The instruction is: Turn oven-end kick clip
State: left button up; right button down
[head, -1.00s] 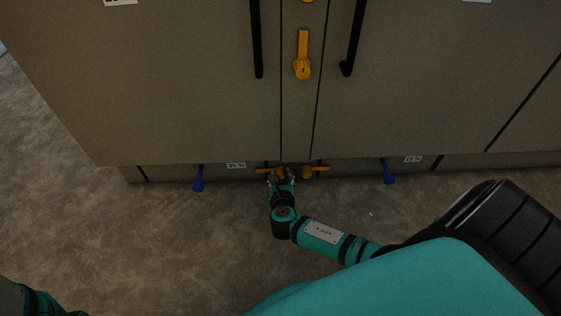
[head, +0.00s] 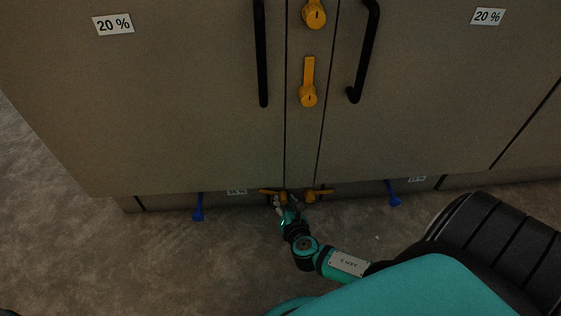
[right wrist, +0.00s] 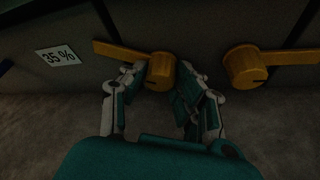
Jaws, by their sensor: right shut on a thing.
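Two orange kick clips sit on the low kick panel under the cabinet. The left clip (right wrist: 159,72) has its arm pointing left, close to level; it also shows in the head view (head: 267,191). The right clip (right wrist: 241,68) has its arm pointing right; it also shows in the head view (head: 318,193). My right gripper (right wrist: 162,76) is shut on the left clip's round knob, one finger on each side. It also shows low at the panel in the head view (head: 286,203). I cannot tell which clip is the oven-end one. My left gripper is out of view.
Blue handles (head: 198,208) and (head: 393,194) stick out from the panel on both sides. Above are two more orange latches (head: 308,96) and (head: 314,14) and black door handles (head: 261,55) and (head: 364,50). The carpet in front is clear.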

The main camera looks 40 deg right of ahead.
jog(key=m+t+b, duration=0.1)
jog(key=b, duration=0.1)
jog(key=m+y+b, duration=0.1)
jog(key=m+b, duration=0.1)
jog(key=shift+d+f+t+b, duration=0.1)
jog(key=shift+f+t+b, duration=0.25)
jog(key=shift+t, duration=0.05)
jog(key=shift+r+m+t+y+b, duration=0.1)
jog(key=shift+m+t+y+b, duration=0.3)
jog(key=shift+m, duration=0.4)
jog(key=shift+d+r+m+t, duration=0.1)
jog(key=shift+m+t, duration=0.3)
jog(key=shift+m, duration=0.6)
jog(key=shift+m+t, duration=0.7)
jog(key=shift+m, duration=0.9)
jog(key=c, duration=1)
grip_release()
jog(key=shift+s, duration=0.1)
